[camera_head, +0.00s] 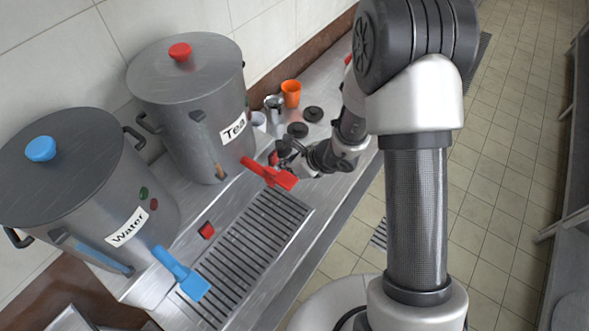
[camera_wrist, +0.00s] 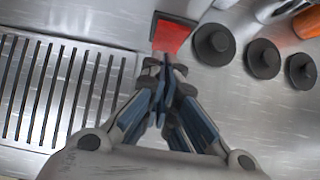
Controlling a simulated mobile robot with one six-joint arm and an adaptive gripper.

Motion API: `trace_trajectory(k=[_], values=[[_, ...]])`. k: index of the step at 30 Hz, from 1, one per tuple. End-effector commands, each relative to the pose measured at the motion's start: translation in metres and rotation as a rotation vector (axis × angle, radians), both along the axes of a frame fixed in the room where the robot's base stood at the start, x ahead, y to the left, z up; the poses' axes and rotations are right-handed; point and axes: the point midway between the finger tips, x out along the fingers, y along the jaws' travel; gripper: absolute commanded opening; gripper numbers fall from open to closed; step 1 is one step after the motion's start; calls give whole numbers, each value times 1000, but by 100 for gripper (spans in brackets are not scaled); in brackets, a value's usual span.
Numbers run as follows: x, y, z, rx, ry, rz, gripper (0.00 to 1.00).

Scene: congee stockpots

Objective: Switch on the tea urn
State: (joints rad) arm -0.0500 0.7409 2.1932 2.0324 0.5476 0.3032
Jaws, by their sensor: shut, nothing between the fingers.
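The tea urn (camera_head: 188,118) is a grey metal pot with a red lid knob and a "Tea" label, at the upper left in the head view. Its red tap handle (camera_head: 268,173) sticks out in front. My gripper (camera_head: 281,153) is shut and empty beside the tap, low over the counter. In the wrist view its fingertips (camera_wrist: 164,64) point at a red rocker switch (camera_wrist: 172,36) in a dark frame. They are very close to its near edge; I cannot tell if they touch. In the head view that switch is mostly hidden by my gripper.
The water urn (camera_head: 70,185) with blue tap (camera_head: 181,272) stands at left, with another red switch (camera_head: 207,230) nearby. A slotted drip tray (camera_head: 306,211) lies in front. Several dark round knobs (camera_wrist: 214,44) sit right of the switch. An orange cup (camera_head: 291,93) stands behind.

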Motion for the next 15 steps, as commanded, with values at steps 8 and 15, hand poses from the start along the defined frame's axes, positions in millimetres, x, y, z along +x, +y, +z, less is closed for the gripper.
trace_trajectory(k=[8, 15], values=[[0, 1, 0, 0, 1, -1, 0], [3, 2, -7, 26, -20, -1, 0]])
